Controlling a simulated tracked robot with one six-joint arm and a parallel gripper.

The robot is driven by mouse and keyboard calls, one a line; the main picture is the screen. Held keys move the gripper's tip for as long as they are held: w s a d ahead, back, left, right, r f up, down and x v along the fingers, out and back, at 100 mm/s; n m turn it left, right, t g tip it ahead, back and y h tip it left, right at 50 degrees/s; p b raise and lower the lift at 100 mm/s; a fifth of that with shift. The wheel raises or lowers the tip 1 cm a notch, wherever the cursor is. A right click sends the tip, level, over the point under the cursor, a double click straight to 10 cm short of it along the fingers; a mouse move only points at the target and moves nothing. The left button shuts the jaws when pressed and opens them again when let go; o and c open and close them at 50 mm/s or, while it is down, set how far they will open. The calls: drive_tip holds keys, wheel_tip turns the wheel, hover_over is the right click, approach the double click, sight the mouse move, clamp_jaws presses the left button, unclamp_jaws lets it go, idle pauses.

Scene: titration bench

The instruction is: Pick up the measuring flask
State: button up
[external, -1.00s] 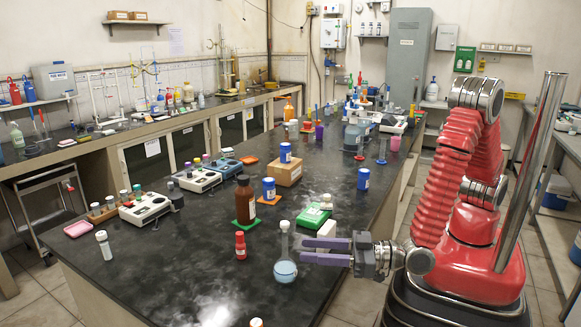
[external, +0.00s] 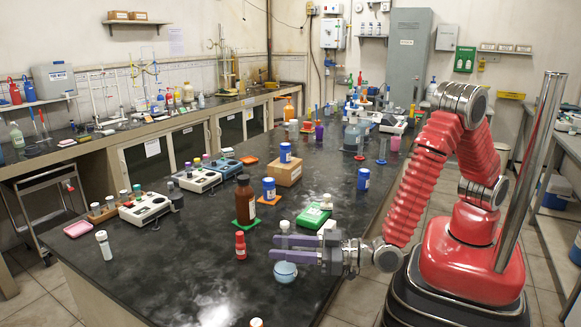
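The measuring flask (external: 285,272) stands upright near the front right edge of the dark bench. It has a round bulb with pale blue liquid, a thin neck and a light stopper. My gripper (external: 283,247) reaches in from the right, level with the neck. Its two purple fingers are spread apart and overlap the neck in the picture, above the bulb. The fingers hide most of the neck, so I cannot tell whether they touch it.
A red-capped small bottle (external: 240,245) stands left of the flask. A brown bottle (external: 245,200) stands farther back. The bench front left of the flask is mostly clear.

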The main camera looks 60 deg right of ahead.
drive_tip(key=x, duration=0.3)
drive_tip(key=shift+w+a, duration=0.1)
drive_tip(key=shift+w, duration=0.25)
drive_tip(key=shift+c, duration=0.5)
clamp_jaws()
